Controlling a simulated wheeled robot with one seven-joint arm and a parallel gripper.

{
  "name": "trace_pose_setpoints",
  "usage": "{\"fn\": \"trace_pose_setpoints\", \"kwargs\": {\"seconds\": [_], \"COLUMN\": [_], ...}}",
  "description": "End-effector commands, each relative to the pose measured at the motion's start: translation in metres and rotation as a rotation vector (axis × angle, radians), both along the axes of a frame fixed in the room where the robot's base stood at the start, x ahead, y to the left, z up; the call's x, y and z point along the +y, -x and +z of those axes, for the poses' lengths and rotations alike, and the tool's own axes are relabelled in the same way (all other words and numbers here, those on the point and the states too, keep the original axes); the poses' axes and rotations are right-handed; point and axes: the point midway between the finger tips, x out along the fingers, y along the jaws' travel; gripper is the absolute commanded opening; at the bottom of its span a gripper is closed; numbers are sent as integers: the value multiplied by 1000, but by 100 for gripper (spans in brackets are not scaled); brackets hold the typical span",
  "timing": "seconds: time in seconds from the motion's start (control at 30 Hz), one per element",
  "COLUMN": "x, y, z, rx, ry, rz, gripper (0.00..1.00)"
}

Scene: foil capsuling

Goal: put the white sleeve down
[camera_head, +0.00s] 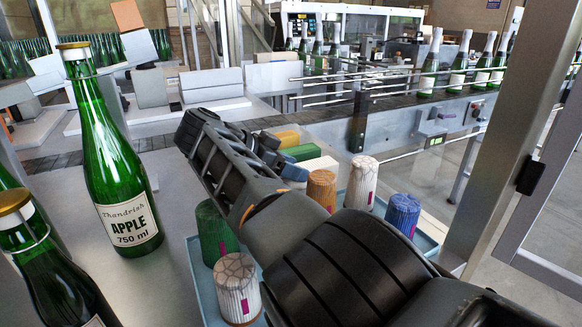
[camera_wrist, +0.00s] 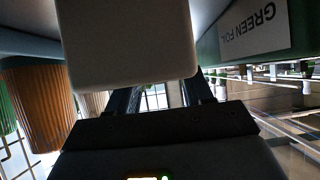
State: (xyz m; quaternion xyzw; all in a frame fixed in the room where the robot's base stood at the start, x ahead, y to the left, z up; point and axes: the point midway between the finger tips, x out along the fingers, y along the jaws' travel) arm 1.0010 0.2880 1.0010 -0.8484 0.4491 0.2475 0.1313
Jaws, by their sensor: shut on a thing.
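The white sleeve (camera_head: 318,166) is a pale, box-like block with rounded edges beyond my wrist in the head view. In the wrist view the white sleeve (camera_wrist: 128,45) fills the upper middle, between the two dark fingers of my gripper (camera_wrist: 162,92). In the head view my gripper (camera_head: 284,165) is mostly hidden behind my own arm. It is shut on the white sleeve. A green sleeve (camera_head: 300,152) lies close beside it; its label reads GREEN FOIL in the wrist view (camera_wrist: 250,28). I cannot tell whether the white sleeve touches the surface below.
A yellow sleeve (camera_head: 284,138) lies behind the green one. Ribbed orange (camera_head: 321,188), blue (camera_head: 402,212), green (camera_head: 214,232) and white (camera_head: 238,288) foil stacks stand around on a light blue tray (camera_head: 194,262). A tall green bottle (camera_head: 105,160) stands at left. A metal post (camera_head: 510,120) rises at right.

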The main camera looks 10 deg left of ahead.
Motion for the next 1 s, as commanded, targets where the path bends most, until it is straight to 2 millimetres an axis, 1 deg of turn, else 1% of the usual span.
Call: {"fn": "trace_pose_setpoints", "kwargs": {"seconds": [0.07, 0.1, 0.33, 0.57, 0.67, 1.0], "x": [0, 0, 0, 0, 4, 40], "y": [0, 0, 0, 0, 2, 27], "z": [-1, -1, 0, 0, 3, 30], "rx": [0, 0, 0, 0, -1, 0], "ry": [0, 0, 0, 0, -1, -1], "rz": [0, 0, 0, 0, 2, 2], "gripper": [19, 54, 76, 76, 76, 76]}}
